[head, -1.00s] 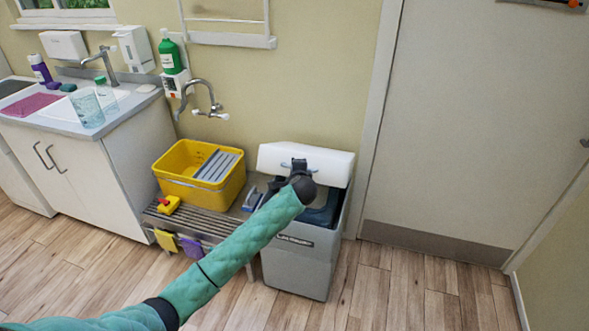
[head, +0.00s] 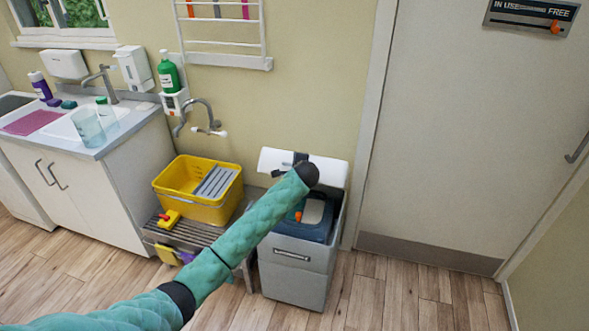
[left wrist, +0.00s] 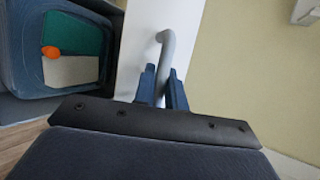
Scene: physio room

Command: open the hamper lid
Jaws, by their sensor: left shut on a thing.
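The grey hamper (head: 292,283) stands against the wall, left of the door. Its white lid (head: 332,171) is raised and stands up at the back, so the hamper is open. In the left wrist view the lid (left wrist: 133,50) shows beside the opening, with a grey bar handle (left wrist: 168,45). My left gripper (left wrist: 163,88) is shut on this handle. In the head view my left gripper (head: 301,158) is mostly hidden behind my own wrist. A blue liner (head: 322,234) inside the hamper shows, holding green and beige cloth-like things and an orange item. My right gripper is not in view.
A slatted bench (head: 196,232) with a yellow tub (head: 190,205) stands close on the hamper's left. A sink cabinet (head: 75,190) is farther left. A closed door (head: 460,140) is on the right. The wooden floor (head: 400,300) in front is clear.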

